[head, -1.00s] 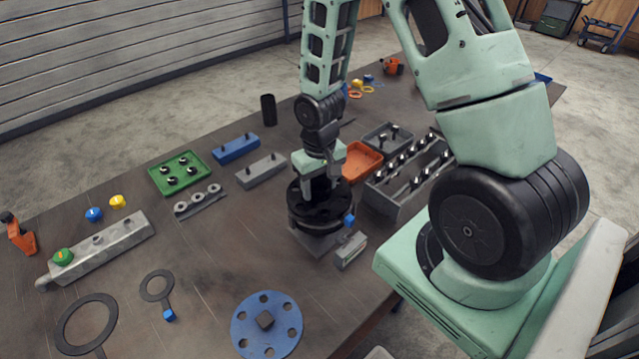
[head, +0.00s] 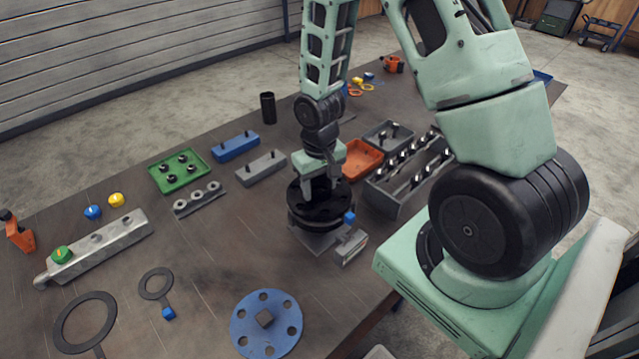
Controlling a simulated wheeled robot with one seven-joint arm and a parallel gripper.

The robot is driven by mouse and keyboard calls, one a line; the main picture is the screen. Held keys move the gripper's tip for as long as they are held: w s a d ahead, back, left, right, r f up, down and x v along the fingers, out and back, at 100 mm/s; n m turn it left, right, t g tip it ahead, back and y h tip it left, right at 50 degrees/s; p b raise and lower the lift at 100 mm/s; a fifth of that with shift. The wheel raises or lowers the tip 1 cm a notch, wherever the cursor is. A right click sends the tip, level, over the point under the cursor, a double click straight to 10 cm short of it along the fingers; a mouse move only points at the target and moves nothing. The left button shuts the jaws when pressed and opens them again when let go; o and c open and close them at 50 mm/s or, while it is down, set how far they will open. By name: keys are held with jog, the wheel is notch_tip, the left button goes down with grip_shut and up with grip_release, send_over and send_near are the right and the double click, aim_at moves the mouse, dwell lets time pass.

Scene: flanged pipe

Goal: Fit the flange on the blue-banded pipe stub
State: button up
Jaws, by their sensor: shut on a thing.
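My gripper (head: 325,180) points down and is shut on a black round flange (head: 307,213) with bolt holes. The flange is roughly level, above a grey base plate (head: 318,243) near the table's front edge. The pipe stub and its band are hidden under the flange and gripper. I cannot tell whether the flange touches what is below it. A small blue tab (head: 349,217) shows at the flange's right edge. A separate blue disc with holes and a square middle knob (head: 267,322) lies flat at the front.
A grey bolt rack (head: 408,177) and an orange tray (head: 361,158) stand close behind and right. Two ring gaskets (head: 155,284) (head: 85,318), a grey manifold (head: 97,248) and a green tray (head: 180,171) are to the left. The table between is mostly clear.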

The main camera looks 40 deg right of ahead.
jog(key=o, duration=1.4)
jog(key=shift+o, duration=0.2)
notch_tip(320, 180, up, 26)
jog(key=p, duration=0.6)
jog(key=shift+r, duration=0.25)
